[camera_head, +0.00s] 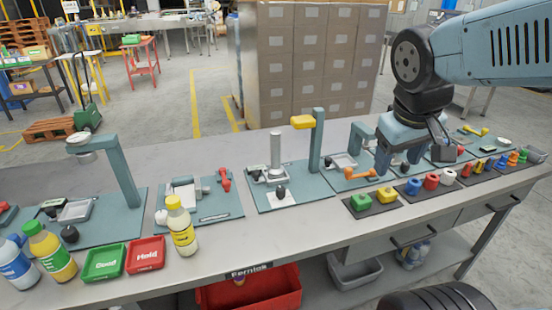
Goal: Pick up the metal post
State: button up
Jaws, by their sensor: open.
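A silver metal post (275,153) stands upright at the back of a teal base plate (310,188) in the middle of the bench. It stands in or behind a small grey fixture, and its lower end is partly hidden. A taller teal column with a yellow block on top stands to its right. My gripper (405,162) is to the right of the post, above the fixtures on the right part of the bench. It points down, is open and is apart from the post. I see nothing between its fingers.
The bench (210,262) holds several other teal fixtures. Colored parts (432,182) line the front right. Stacked cartons (305,60) stand behind. The front middle is clear.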

jog(key=w+f+n+g+h, duration=0.2)
jog(key=w+f+n+h, duration=0.3)
jog(key=n, duration=0.1)
jog(key=n+t, duration=1.5)
jog(key=n, duration=0.8)
send_near(274, 149)
jog(key=x, duration=1.2)
jog(key=shift+a, duration=0.1)
grip_shut()
